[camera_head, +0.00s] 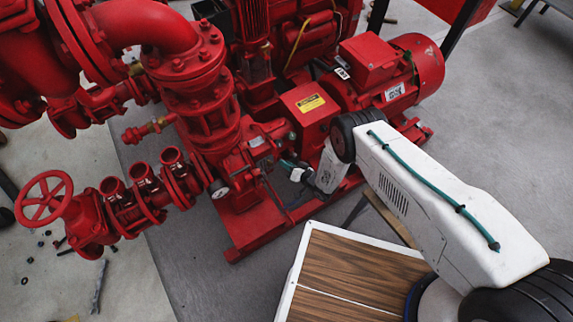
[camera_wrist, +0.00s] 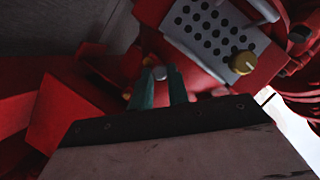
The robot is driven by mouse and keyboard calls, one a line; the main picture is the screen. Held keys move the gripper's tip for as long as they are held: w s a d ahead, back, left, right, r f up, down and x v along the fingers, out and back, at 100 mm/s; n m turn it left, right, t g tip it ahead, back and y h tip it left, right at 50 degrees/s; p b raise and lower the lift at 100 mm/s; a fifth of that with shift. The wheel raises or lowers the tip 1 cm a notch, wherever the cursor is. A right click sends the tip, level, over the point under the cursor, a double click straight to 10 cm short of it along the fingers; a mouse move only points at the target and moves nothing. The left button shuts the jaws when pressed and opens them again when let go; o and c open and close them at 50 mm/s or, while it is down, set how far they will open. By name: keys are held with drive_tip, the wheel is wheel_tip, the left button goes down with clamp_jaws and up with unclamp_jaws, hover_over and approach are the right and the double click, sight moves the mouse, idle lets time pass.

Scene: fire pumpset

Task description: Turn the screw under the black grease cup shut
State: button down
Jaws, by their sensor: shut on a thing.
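My gripper (camera_wrist: 161,84) has its two green fingers shut on a small grey, rounded piece (camera_wrist: 160,72) in the wrist view, which looks like the screw. The piece sits between the fingertips, against red pump parts. In the head view my gripper (camera_head: 287,164) reaches from the right to the side of the red pump (camera_head: 240,150), and the held piece is too small to make out there. I cannot make out the black grease cup for certain in either view.
In the wrist view a brass knob (camera_wrist: 242,62) and a grey plate with holes (camera_wrist: 208,32) lie right of the fingers. In the head view a red motor (camera_head: 385,75) stands behind my arm. A wood-topped table (camera_head: 345,270) stands in front; grey floor is clear at right.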

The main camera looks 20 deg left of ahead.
drive_tip(key=shift+m, duration=0.3)
drive_tip(key=shift+y, duration=0.3)
drive_tip(key=c, duration=1.3)
unclamp_jaws()
drive_tip(key=shift+c, duration=0.2)
drive_tip(key=shift+d, duration=0.1)
drive_tip(key=v, duration=0.7)
drive_tip(key=shift+d+r, duration=0.2)
drive_tip(key=shift+d, duration=0.05)
drive_tip(key=shift+s, duration=0.1)
